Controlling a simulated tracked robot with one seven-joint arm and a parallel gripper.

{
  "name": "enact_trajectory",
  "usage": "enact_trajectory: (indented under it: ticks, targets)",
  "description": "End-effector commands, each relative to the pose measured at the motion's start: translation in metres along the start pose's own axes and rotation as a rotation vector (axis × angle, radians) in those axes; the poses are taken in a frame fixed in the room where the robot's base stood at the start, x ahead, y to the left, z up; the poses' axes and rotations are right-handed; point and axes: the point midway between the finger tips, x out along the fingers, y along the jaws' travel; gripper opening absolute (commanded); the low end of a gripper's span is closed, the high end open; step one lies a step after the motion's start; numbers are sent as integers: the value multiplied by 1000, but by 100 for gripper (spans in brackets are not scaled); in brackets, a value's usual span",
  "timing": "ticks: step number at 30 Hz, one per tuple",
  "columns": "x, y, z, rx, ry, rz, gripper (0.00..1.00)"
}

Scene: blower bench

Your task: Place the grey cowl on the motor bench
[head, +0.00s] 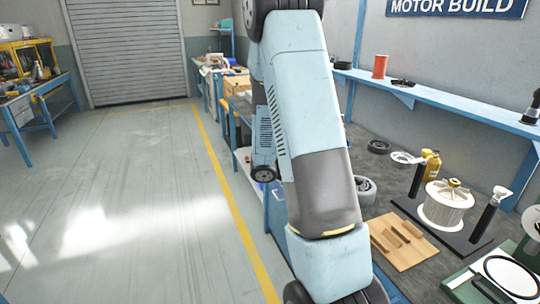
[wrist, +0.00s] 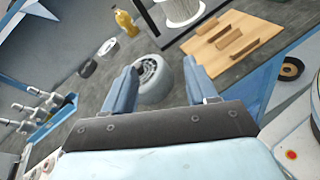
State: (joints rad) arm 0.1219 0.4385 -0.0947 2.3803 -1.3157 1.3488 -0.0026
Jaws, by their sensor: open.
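A round grey piece with a vented centre, which looks like the grey cowl (wrist: 152,84), lies on the dark top of the bench under the "MOTOR BUILD" sign. In the wrist view it shows just beyond and between my gripper's (wrist: 160,68) two blue fingers. The fingers are apart, with nothing held. I cannot tell whether they reach down beside it. In the head view the cowl (head: 366,188) is partly hidden behind my arm, and my gripper is not visible. The motor bench (head: 405,142) has a blue frame and runs along the right wall.
A white finned rotor (head: 446,204) stands between black posts. A yellow bottle (head: 431,165) and rings are behind. A blue shelf (head: 450,104) overhangs the bench. The floor at left is clear.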

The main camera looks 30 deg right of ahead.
Motion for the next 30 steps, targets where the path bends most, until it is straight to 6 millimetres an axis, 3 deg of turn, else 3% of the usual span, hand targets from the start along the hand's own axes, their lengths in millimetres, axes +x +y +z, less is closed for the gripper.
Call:
enact_trajectory:
  ticks: [9, 30]
  targets:
    - [-43, -32, 52, 257, 221, -189, 57]
    - [-160, -102, 131, 739, 858, -545, 57]
